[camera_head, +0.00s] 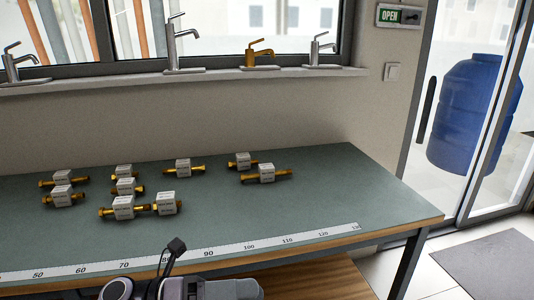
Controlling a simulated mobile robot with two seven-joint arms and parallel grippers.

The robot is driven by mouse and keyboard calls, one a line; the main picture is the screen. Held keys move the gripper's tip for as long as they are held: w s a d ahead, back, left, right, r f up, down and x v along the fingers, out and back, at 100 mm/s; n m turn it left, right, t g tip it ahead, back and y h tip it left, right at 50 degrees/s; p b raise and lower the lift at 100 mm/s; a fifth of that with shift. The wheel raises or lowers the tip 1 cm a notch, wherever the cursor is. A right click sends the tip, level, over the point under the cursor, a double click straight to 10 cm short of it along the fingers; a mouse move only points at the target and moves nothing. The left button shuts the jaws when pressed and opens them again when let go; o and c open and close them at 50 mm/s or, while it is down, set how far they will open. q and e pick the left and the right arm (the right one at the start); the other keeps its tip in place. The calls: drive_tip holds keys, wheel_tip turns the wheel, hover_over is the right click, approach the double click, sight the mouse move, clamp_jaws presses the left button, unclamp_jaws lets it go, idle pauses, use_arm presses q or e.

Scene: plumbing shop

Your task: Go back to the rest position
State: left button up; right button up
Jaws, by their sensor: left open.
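My left gripper (174,247) shows at the bottom of the head view, in front of the table's front edge. It is open, and nothing shows between its fingers. Grey and black parts of my arm fill the bottom edge below it. It is apart from the brass fittings on the table. My right gripper does not show in this view.
A green-topped table (330,195) carries several brass fittings with white labels, such as one at the right (266,173). A ruler strip (200,253) runs along its front edge. The right of the tabletop is clear. Faucets (262,54) stand on the sill. A glass door and blue tank (470,110) are at right.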

use_arm(q)
drive_tip(key=w+a+f+n+t+y, duration=0.1)
drive_tip(key=a+f+n+t+y, duration=0.6)
drive_tip(key=n, duration=0.8)
drive_tip(key=w+a+f+n+t+y, duration=0.1)
drive_tip(key=a+f+n+t+y, duration=0.35)
drive_tip(key=n+t, duration=0.75)
drive_tip(key=s+a+f+n+g+y, duration=0.2)
drive_tip(key=s+f+n+g, duration=0.2)
drive_tip(key=s+f+n, duration=0.2)
drive_tip(key=s+a+f+n+g+y, duration=0.3)
drive_tip(key=s+f+n+g, duration=0.2)
drive_tip(key=f, duration=0.5)
drive_tip(key=shift+s+f+n+g+p, duration=0.15)
drive_tip(key=shift+s+n+g+p, duration=0.15)
drive_tip(key=shift+s+n, duration=0.65)
